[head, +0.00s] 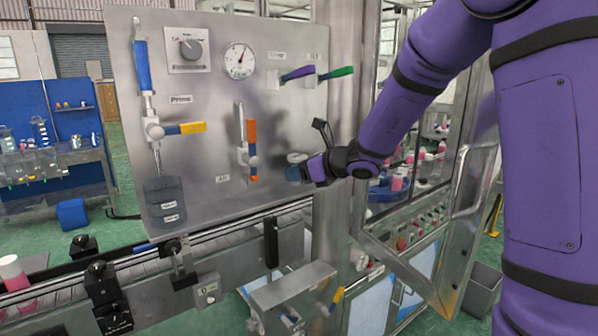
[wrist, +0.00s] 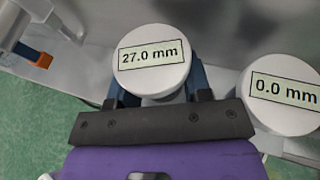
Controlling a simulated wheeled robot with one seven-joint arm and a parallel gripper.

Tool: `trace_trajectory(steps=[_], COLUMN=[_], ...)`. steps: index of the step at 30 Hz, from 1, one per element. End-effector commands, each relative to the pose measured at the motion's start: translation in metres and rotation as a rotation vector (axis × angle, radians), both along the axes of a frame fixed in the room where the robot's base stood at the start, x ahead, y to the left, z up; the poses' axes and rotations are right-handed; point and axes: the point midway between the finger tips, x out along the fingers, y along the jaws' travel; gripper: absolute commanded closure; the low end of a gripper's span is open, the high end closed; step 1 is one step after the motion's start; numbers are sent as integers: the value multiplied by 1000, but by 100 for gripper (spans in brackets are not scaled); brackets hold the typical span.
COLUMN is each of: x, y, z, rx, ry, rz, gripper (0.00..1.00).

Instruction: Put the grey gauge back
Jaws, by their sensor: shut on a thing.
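A round gauge (wrist: 152,72) with a pale grey top reads 27.0 mm in the wrist view. My gripper (wrist: 159,88) is shut on it, with one dark blue finger on each side. A second round gauge (wrist: 285,98) reads 0.0 mm, to the right of the held one and apart from it. In the head view my gripper (head: 297,171) is by the lower right part of the steel panel, with a small grey round gauge top (head: 297,157) at its tips. Its lower part is hidden, so I cannot tell whether it touches a surface.
The steel panel (head: 215,110) carries a dial, a knob and several coloured valve handles, including an orange one (head: 251,132) left of my gripper. A conveyor (head: 130,265) runs below. A metal-framed cabinet (head: 400,250) stands at the right, close to my arm.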

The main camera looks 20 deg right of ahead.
Motion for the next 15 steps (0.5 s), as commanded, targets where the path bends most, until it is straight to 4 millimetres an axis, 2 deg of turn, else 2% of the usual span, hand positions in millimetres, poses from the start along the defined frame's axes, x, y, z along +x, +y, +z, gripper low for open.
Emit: trace_trajectory(steps=[15], x=[0], y=[0], z=[-6], rx=[1], ry=[1], rz=[1], gripper=[88])
